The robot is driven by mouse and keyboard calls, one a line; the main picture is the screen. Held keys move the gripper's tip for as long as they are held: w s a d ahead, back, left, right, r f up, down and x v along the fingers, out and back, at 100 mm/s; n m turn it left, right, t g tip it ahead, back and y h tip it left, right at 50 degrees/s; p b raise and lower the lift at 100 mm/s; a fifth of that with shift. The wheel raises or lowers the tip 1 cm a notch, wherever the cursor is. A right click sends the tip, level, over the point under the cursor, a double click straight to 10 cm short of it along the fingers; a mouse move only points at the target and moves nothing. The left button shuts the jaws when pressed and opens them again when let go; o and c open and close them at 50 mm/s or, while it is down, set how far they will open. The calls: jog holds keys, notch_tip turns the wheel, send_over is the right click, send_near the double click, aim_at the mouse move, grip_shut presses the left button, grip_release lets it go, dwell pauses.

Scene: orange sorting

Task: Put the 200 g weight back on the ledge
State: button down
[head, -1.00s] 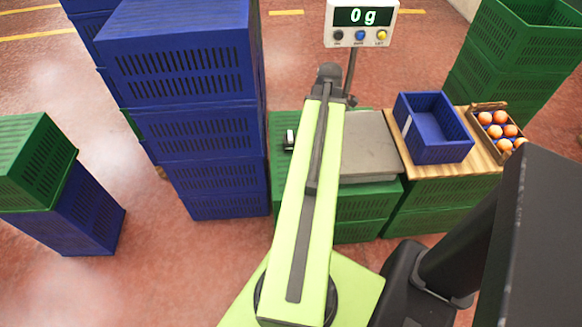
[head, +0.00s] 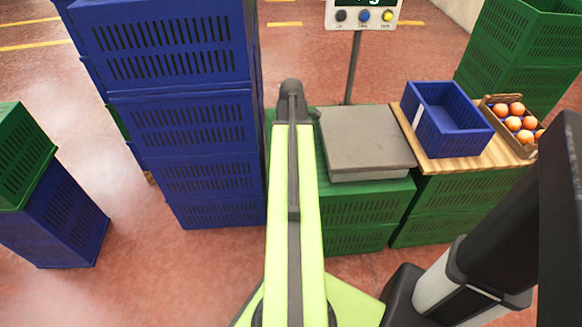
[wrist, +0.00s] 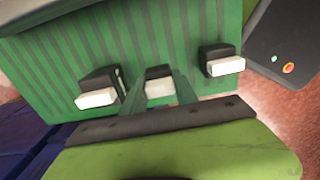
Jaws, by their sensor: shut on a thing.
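In the wrist view, my gripper (wrist: 156,88) is shut on a small dark block with a white face (wrist: 158,88), which I take for the 200 g weight; no marking is legible. It is over or against a ribbed green surface (wrist: 70,60), which may be the ledge. Similar dark-and-white blocks stand to its left (wrist: 97,90) and right (wrist: 222,62). I cannot tell whether the held block touches the surface. In the head view, my arm hides the gripper and the blocks.
The weighing scale (head: 365,145) stands on green crates, its display (head: 362,12) partly cut off. Right of it are an empty blue crate (head: 447,130) and a box of oranges (head: 535,145). A tall blue crate stack (head: 185,125) stands close left of my arm.

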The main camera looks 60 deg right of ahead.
jog(key=shift+f, duration=0.25)
notch_tip(320, 180, down, 4)
jog(key=b, duration=0.3)
jog(key=shift+b, duration=0.4)
jog(key=shift+r, duration=0.25)
jog(key=shift+f, duration=0.2)
jog(key=c, duration=1)
grip_release()
jog(key=shift+o, duration=0.2)
jog(key=shift+r, duration=0.1)
notch_tip(320, 180, up, 12)
jog(key=p, duration=1.2)
jog(key=shift+r+p, duration=0.25)
jog(key=shift+p, duration=0.15)
jog(key=shift+f, duration=0.15)
